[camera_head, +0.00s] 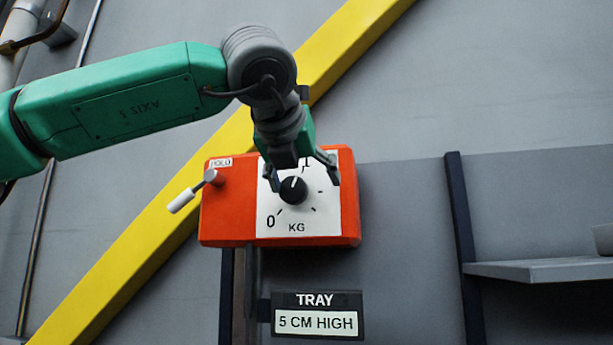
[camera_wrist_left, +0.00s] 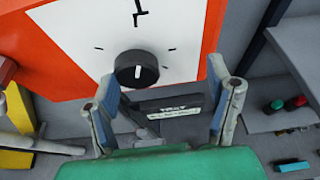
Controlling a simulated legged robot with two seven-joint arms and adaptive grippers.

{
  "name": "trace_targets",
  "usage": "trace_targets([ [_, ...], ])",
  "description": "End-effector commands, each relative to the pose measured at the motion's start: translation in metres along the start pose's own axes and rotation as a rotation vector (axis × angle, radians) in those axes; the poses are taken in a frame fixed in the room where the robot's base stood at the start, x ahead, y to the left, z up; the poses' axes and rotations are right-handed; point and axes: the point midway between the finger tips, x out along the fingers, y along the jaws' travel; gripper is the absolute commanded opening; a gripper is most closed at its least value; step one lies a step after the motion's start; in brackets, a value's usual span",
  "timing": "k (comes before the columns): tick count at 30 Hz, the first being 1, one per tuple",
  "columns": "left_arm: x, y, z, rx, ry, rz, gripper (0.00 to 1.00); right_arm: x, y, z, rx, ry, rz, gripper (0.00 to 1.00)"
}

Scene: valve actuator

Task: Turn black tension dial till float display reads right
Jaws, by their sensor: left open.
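The black dial (camera_head: 293,190) is on the white KG scale panel (camera_head: 275,232) of an orange box (camera_head: 228,215). Its white pointer line points up, close to the top mark. My left gripper (camera_head: 301,182) is open, with its fingers on either side of the dial in the head view. In the left wrist view the dial (camera_wrist_left: 137,69) shows beyond the open fingers (camera_wrist_left: 165,90), and I cannot tell whether they touch it. The display (camera_head: 317,316) under the box reads "TRAY 5 CM HIGH". My right gripper is not in view.
A white-handled lever (camera_head: 190,195) labelled "HOLD" sticks out at the box's left. A yellow diagonal beam (camera_head: 130,250) passes behind the box. A grey shelf (camera_head: 545,270) is at the right.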

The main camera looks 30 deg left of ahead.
Motion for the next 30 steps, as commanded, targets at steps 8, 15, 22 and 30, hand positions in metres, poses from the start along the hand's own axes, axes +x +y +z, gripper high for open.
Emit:
trace_targets([
  [8,0.011,0.004,-0.003,-0.001,0.009,0.005,0.62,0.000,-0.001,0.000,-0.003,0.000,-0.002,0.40],
  [15,0.005,-0.006,-0.002,0.003,0.005,0.012,0.10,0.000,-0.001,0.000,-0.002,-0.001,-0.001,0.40],
  [22,0.003,-0.003,-0.002,0.002,0.002,0.002,0.11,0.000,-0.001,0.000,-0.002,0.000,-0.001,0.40],
  [30,0.002,-0.002,-0.003,-0.018,0.000,-0.002,0.11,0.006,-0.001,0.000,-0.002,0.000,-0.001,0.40],
])
